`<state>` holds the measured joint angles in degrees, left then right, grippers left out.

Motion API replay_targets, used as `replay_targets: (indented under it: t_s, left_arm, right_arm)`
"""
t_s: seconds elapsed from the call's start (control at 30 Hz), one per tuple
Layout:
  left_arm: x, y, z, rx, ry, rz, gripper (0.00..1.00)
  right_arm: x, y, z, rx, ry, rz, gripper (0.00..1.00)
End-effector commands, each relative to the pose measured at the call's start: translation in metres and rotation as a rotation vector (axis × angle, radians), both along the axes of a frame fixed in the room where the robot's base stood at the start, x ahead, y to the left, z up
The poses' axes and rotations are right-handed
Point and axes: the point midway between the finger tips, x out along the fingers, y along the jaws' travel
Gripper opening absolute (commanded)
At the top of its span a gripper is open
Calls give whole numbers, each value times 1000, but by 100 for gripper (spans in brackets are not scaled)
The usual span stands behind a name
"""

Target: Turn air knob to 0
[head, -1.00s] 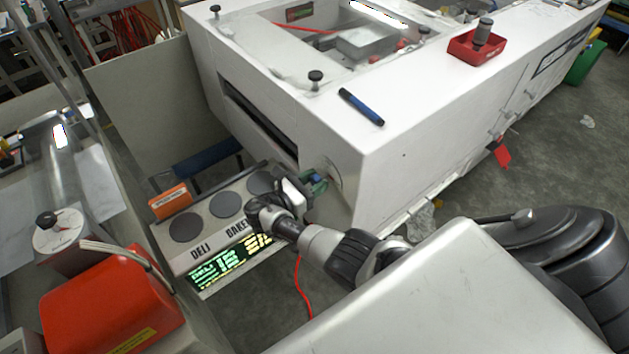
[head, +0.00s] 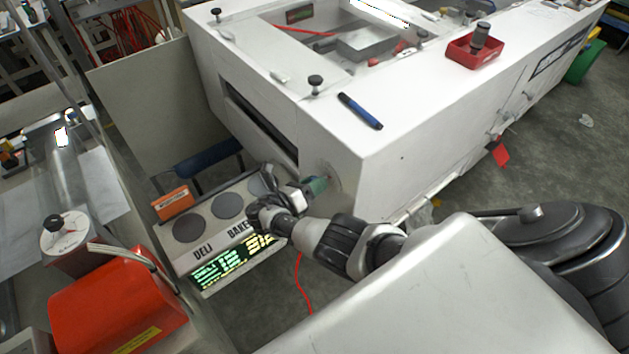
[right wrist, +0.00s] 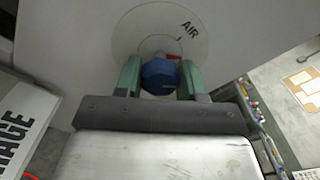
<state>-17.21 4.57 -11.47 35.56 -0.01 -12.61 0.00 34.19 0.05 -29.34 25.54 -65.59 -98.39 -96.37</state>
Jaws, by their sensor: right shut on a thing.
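The blue air knob (right wrist: 159,77) sits on a round dial plate (right wrist: 132,36) marked AIR, on the end face of the white machine (head: 410,140). A red mark shows just behind the knob. My right gripper (right wrist: 159,82) has its green fingers on either side of the knob and is shut on it. In the head view my right gripper (head: 316,186) is at the dial and hides the knob. No numbers can be read on the dial. My left gripper is not in view.
A panel with round grey discs and a lit display (head: 235,262) lies below and left of my right arm. An orange box (head: 173,203) stands at its edge. A blue marker (head: 360,111) and a red tray (head: 474,50) lie on the machine top.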

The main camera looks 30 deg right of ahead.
Motion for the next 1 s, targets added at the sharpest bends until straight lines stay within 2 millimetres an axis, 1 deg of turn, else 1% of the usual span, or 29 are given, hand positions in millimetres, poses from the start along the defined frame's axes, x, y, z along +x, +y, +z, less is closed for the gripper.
replay_targets:
  t_s: [0.6, 0.8, 1.0]
  left_arm:
    - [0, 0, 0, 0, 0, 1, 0]
    - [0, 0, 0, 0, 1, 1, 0]
    - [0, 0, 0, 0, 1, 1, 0]
  right_arm:
    - [0, 0, 1, -45, 572, 0, 16]
    - [0, 0, 0, -56, 722, -1, 16]
    - [0, 0, 0, -65, 826, 0, 16]
